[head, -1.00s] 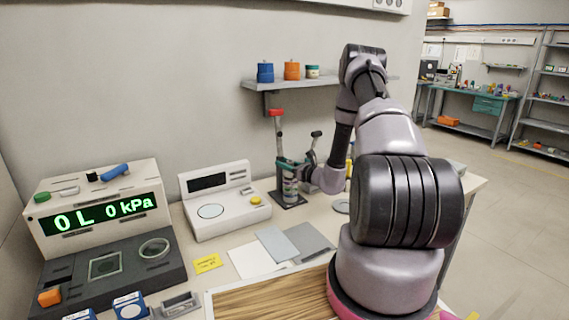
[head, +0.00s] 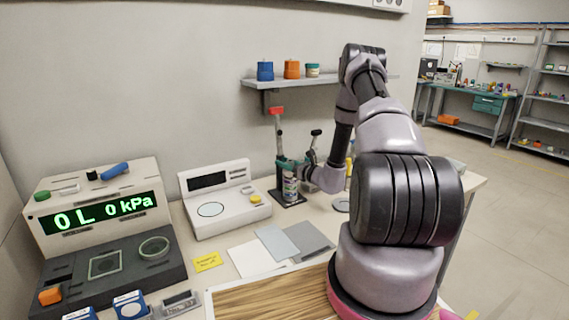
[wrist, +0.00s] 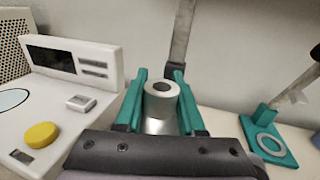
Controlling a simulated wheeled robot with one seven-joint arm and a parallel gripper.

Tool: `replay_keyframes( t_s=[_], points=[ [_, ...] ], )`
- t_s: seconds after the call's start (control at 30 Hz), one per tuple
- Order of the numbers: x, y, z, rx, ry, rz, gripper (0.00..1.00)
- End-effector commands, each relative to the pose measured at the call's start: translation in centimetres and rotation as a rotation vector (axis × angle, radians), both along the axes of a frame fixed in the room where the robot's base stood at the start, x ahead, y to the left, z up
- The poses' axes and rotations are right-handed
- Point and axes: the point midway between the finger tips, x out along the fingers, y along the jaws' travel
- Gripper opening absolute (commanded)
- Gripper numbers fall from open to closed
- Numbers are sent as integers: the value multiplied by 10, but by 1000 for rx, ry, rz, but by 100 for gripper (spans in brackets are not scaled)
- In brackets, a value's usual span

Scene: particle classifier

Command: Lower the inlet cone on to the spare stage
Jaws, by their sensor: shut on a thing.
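My gripper (head: 289,163) is in the middle of the head view, at the dark stand with the red-topped lever. In the wrist view, its two teal fingers (wrist: 160,98) close around a silvery round piece with a pale rim and a dark hole in its top, which looks like the inlet cone (wrist: 160,88). In the head view a banded upright cylinder (head: 290,186) shows just under the fingers, above the stand's dark base. I cannot tell whether the held piece touches anything below it. I cannot make out the spare stage for certain.
A white instrument (head: 226,200) with a yellow button stands left of the gripper. A shelf (head: 300,83) with small jars hangs above. Grey sheets (head: 300,240) lie in front.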

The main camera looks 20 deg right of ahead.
Motion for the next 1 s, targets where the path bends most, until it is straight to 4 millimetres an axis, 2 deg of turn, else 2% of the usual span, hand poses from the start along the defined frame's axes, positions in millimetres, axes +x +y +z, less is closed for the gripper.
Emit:
replay_keyframes(
  t_s=[0.53, 0.57, 0.63, 1.0],
  points=[
    [0, 0, -6, 0, -1, 0, 0],
    [0, 0, -6, 0, -1, 0, 46],
    [0, 0, -6, 0, -1, 0, 72],
    [-3, -2, -7, 0, 1, -1, 73]
  ],
)
